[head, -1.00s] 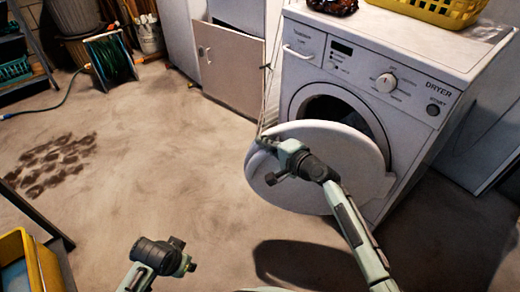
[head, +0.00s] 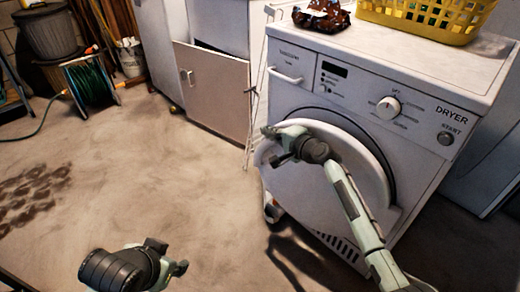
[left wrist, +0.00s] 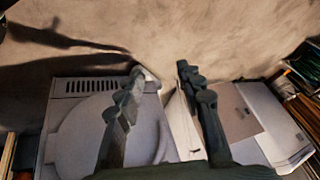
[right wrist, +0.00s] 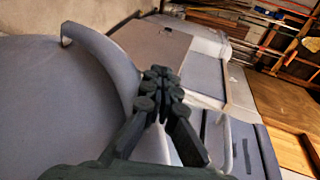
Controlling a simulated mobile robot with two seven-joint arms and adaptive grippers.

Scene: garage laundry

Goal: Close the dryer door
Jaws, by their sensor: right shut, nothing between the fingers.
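The white dryer (head: 440,170) stands at the right in the head view. Its round door (head: 315,195) is ajar, hinged at the right, with its left edge swung out from the body. My right gripper (head: 270,131) is shut and empty at the door's upper left edge. In the right wrist view its closed fingertips (right wrist: 160,82) are beside the door's curved rim (right wrist: 100,60); whether they touch it is unclear. My left gripper (head: 182,268) is low over the floor, away from the door. In the left wrist view its fingers (left wrist: 160,70) are apart with nothing between them.
A yellow basket (head: 425,18) and a dark brown object (head: 322,15) sit on the dryer. An open cabinet door (head: 210,92) stands left of the dryer. A green hose reel (head: 90,82) is further back.

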